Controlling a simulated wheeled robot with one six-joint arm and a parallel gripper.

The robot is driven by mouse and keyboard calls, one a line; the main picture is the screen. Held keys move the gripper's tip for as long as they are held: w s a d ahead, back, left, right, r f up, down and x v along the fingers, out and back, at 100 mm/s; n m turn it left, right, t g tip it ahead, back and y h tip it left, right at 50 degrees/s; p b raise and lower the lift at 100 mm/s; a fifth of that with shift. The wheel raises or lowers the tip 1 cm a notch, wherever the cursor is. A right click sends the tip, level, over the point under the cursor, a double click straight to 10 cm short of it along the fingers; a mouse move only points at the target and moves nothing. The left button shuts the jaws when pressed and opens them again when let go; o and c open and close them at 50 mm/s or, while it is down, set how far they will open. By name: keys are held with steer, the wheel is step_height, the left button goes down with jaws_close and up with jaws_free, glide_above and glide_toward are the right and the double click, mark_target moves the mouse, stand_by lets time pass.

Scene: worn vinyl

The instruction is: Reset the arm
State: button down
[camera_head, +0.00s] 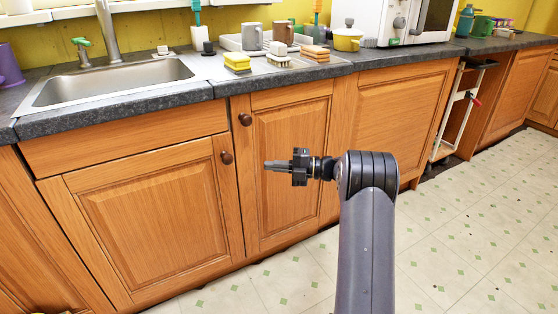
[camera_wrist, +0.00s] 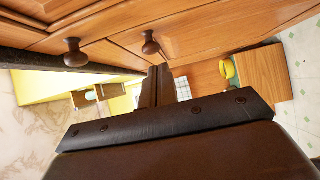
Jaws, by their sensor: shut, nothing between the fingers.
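My gripper (camera_head: 277,166) is in front of the wooden cabinet doors in the head view, below the counter, pointing left. Its fingers are together with nothing between them. In the wrist view my gripper (camera_wrist: 158,85) shows as dark fingers in the middle. My arm rises from the bottom of the head view and bends at the wrist. Two round cabinet knobs, the left knob (camera_head: 226,157) and the right knob (camera_head: 245,119), are left of the gripper and do not touch it.
The dark counter (camera_head: 130,121) runs along the wall with a sink (camera_head: 110,82). On it are a yellow sponge (camera_head: 237,63), mugs, a yellow pot (camera_head: 347,40) and a white microwave (camera_head: 405,22). An open cabinet bay (camera_head: 460,105) is at right. The tiled floor (camera_head: 470,230) at right is clear.

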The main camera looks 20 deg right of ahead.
steer(key=shift+w+d, duration=0.55)
steer(key=shift+d, duration=0.35)
steer(key=shift+a, duration=0.15)
